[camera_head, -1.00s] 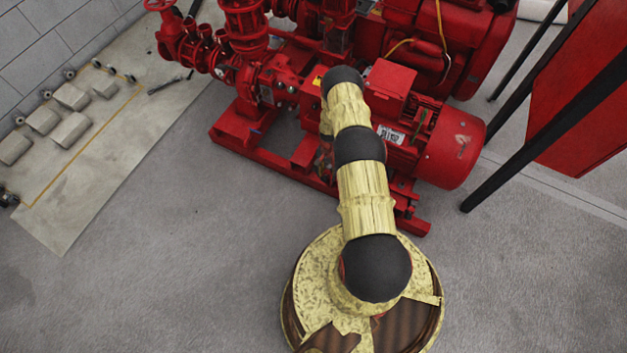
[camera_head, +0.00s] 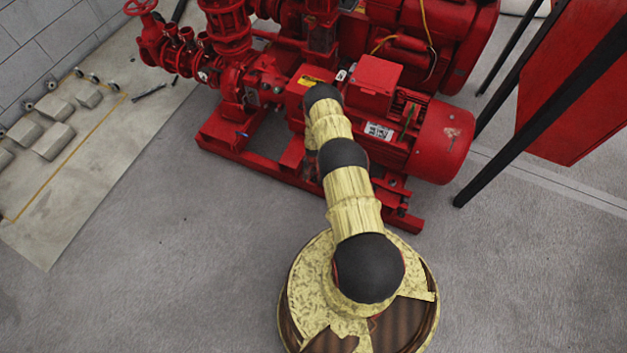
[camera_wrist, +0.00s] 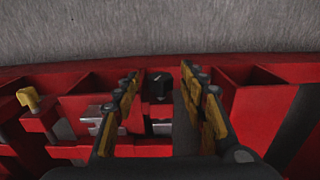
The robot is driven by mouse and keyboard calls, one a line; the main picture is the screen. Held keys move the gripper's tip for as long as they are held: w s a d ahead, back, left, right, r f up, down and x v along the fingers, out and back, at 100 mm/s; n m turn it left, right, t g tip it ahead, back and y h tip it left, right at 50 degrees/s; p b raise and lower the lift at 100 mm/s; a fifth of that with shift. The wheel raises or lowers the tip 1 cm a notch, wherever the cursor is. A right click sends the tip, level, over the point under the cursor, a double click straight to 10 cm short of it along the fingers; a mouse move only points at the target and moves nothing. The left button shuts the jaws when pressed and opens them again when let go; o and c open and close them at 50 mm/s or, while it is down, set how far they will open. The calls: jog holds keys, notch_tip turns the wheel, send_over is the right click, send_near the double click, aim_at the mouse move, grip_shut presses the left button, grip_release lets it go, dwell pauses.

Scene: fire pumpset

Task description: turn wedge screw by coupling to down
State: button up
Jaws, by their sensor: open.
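My gripper (camera_wrist: 159,74) is open in the wrist view, with its two yellow and black fingers over the red frame of the pumpset. A small black block (camera_wrist: 158,86) with a pale mark sits between the fingertips, untouched as far as I can see; I cannot tell whether it is the wedge screw. Grey metal parts (camera_wrist: 98,112) lie left of the fingers, beside a yellow-topped red piece (camera_wrist: 30,100). No coupling can be made out surely. In the head view, the red pumpset motor (camera_head: 440,140) stands behind my arm, which hides my gripper there.
The red base frame (camera_head: 255,162) of the pumpset runs along the floor. Black posts and a red panel (camera_head: 575,90) stand at the right. A pale slab (camera_head: 70,190) with several grey blocks lies at the left. The floor in front is clear.

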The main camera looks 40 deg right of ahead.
jog(key=shift+c, duration=1)
grip_shut()
